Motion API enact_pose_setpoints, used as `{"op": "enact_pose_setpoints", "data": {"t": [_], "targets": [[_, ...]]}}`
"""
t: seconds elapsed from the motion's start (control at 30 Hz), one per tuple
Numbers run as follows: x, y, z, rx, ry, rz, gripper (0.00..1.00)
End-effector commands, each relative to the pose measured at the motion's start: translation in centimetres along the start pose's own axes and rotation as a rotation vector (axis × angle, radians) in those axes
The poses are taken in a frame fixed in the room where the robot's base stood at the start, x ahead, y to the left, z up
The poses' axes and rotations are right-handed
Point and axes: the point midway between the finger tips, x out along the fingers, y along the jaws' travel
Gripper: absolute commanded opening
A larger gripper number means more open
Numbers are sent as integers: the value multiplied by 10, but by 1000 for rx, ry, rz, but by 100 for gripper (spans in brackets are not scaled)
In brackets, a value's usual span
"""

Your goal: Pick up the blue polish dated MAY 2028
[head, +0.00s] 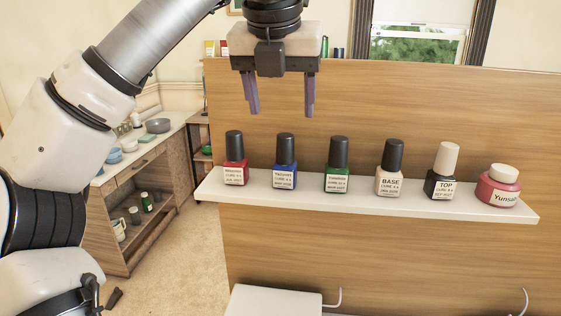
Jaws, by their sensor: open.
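A blue polish bottle (285,177) with a black cap and a white label stands upright on a narrow white shelf (365,199). It is second from the left. The small date line on its label is too fine for me to read with certainty. My gripper (281,113) hangs above the shelf, roughly over the blue bottle in the picture, with its two purple-grey fingers apart and nothing between them. The fingertips are clear of the bottle's cap.
A red bottle (235,174) stands left of the blue one, a green bottle (337,182) right of it. Farther right are BASE (390,184), TOP (440,186) and a pink jar (498,190). A wooden panel (430,115) rises behind the shelf.

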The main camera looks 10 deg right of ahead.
Motion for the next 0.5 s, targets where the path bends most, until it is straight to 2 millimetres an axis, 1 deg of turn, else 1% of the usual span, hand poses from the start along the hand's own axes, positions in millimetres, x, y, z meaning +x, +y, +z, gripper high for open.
{"op": "enact_pose_setpoints", "data": {"t": [0.3, 0.4, 0.5], "targets": [[58, -1, 0, 4, 2, -5, 64], [71, 0, 0, 3, 2, -4, 64], [79, -1, 0, 3, 2, -4, 64]]}}
